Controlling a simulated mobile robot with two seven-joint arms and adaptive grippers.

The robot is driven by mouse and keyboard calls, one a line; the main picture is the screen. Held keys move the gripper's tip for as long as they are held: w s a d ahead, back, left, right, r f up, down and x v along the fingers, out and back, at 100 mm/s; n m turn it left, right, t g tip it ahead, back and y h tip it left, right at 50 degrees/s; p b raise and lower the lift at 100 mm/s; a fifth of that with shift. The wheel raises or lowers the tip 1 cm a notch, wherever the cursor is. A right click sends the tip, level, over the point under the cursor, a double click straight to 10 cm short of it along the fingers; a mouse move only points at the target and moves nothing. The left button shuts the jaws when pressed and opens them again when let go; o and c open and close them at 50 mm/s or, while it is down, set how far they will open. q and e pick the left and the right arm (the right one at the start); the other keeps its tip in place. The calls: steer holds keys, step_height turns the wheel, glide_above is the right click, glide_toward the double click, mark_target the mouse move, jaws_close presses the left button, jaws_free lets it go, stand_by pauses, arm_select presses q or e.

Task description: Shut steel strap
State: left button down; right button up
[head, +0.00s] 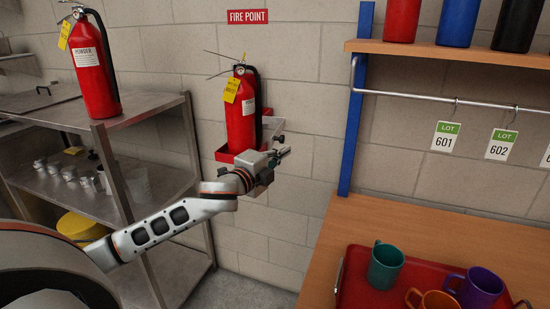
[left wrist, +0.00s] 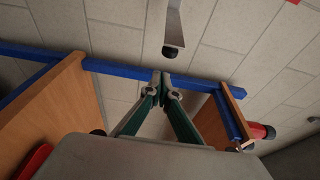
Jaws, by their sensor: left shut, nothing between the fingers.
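The steel strap (left wrist: 174,25) shows in the left wrist view as a grey metal band with a black tip, reaching in from the top edge. Its tip is just ahead of my left gripper's fingertips (left wrist: 162,77), apart in the picture. In the head view, a short grey piece (head: 273,121) at the right of the red wall bracket (head: 224,154) appears to be the strap, standing out from the bracket. A red fire extinguisher (head: 240,116) stands upright in the bracket. My left gripper (head: 285,151) is shut and empty, in front of the bracket's lower right. My right gripper is not in view.
A steel shelf unit (head: 145,137) with a second extinguisher (head: 95,68) stands at left. At right, a wooden table (head: 325,250) holds a red tray (head: 355,262) with mugs. A blue post (head: 356,120) and hanging rail (head: 410,95) rise behind it.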

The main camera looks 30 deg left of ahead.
arm_select(q)
steer(key=shift+w+a, duration=0.15)
steer(key=shift+a, duration=0.8)
steer(key=shift+w+a, duration=0.15)
steer(key=shift+a, duration=0.8)
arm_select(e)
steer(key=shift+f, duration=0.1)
